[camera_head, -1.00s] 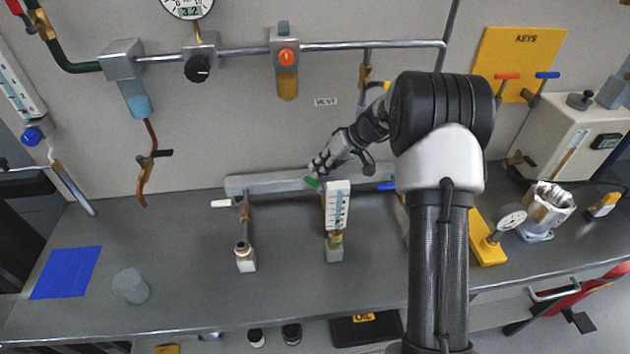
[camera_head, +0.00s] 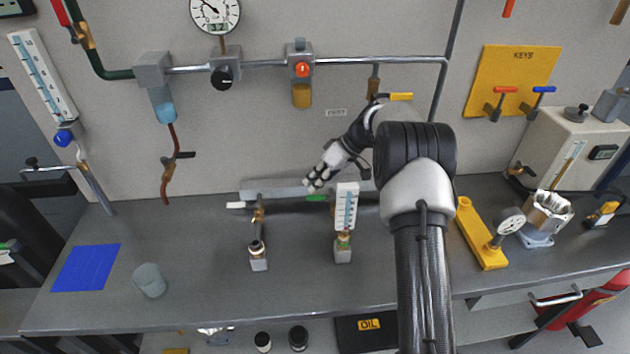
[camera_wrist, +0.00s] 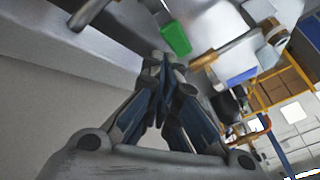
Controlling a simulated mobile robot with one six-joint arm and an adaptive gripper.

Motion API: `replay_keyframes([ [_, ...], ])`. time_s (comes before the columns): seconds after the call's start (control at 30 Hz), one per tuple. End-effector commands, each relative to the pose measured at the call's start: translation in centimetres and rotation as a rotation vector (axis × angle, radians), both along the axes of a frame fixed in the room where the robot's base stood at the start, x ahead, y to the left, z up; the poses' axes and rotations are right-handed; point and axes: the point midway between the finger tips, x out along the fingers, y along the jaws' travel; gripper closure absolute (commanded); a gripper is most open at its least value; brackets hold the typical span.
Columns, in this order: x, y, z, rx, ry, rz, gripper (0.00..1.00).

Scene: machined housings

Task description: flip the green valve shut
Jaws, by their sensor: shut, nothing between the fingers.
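The green valve handle (camera_head: 317,198) shows in the head view at the front of the grey manifold bar (camera_head: 280,188), just left of a white thermometer plate. It lies nearly level, pointing left-right, like the white handle (camera_head: 236,205) further left. In the wrist view the green handle (camera_wrist: 175,38) is just beyond the fingertips. The valve body is mostly hidden by the thermometer plate (camera_head: 346,206). My gripper (camera_head: 311,184) is shut and empty, just above and left of the green handle. Its fingers (camera_wrist: 166,70) come together in the wrist view; contact with the handle cannot be told.
A grey cup (camera_head: 150,281) and blue mat (camera_head: 86,267) lie at the left, with bare bench between. A yellow stand with gauge (camera_head: 483,234) is right of my arm. Wall pipes run above.

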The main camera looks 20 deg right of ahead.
Motion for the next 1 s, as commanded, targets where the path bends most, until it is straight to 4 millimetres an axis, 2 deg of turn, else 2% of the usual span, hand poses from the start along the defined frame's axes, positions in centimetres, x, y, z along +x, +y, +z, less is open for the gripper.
replay_keyframes([
  [0.33, -0.37, 0.22, -0.17, 0.001, 0.003, 0.096, 1.0],
  [1.0, -0.45, 0.21, -0.21, 0.0, 0.005, 0.102, 1.0],
])
